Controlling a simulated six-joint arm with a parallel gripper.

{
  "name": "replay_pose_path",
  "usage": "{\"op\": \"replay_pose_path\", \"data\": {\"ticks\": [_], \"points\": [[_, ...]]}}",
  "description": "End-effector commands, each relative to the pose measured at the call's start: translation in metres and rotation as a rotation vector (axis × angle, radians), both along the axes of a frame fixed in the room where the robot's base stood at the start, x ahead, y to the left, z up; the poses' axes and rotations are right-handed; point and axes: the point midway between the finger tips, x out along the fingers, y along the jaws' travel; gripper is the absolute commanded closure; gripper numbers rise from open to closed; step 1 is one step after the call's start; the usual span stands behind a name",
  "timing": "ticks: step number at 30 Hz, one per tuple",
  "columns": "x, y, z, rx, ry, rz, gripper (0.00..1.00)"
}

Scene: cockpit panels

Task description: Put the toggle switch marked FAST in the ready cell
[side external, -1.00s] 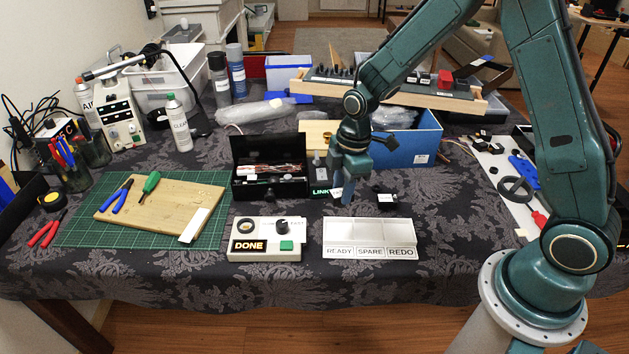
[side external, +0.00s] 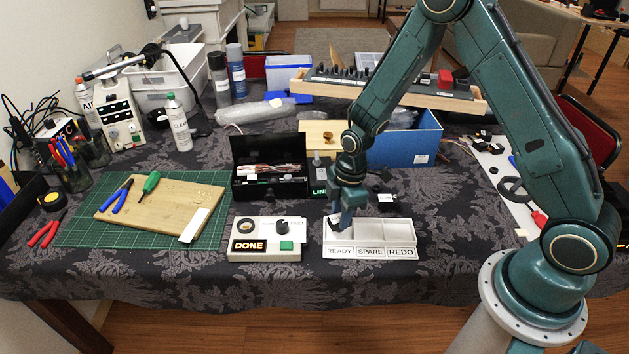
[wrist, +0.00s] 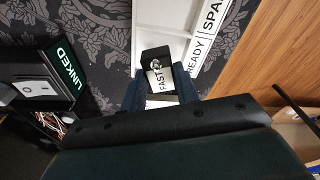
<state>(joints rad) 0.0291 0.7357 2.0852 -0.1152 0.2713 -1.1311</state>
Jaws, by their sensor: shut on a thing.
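My gripper (side external: 343,218) is shut on the toggle switch marked FAST and points down over the left end of the white tray (side external: 371,241). In the wrist view, the switch (wrist: 157,75) is a black block with a white FAST label, held between the fingertips. The tray has three cells, labelled READY, SPARE and REDO from left to right. The switch is at the READY cell; whether it touches the cell floor I cannot tell. The SPARE cell (side external: 366,228) and the REDO cell (side external: 398,228) look empty. In the side view my fingers mostly hide the switch.
A control box (side external: 264,252) with a lit DONE sign stands left of the tray. A black toolbox (side external: 268,185) and a small LINKED sign (side external: 318,191) stand behind. A small dark part (side external: 386,200) lies behind the tray. The cloth in front is clear.

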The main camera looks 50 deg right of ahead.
Motion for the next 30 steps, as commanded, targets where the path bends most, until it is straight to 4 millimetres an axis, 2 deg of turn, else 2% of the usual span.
{"op": "replay_pose_path", "data": {"ticks": [5,18,19,22,30], "points": [[0.000,0.000,-0.013,0.000,0.000,0.001,0.98],[0.000,0.000,-0.017,0.000,0.001,0.000,0.98],[0.000,0.000,-0.017,0.000,0.001,0.000,0.68],[0.000,0.000,-0.017,0.000,0.000,0.000,0.48],[0.000,0.000,-0.016,0.000,0.000,0.000,0.48]]}}
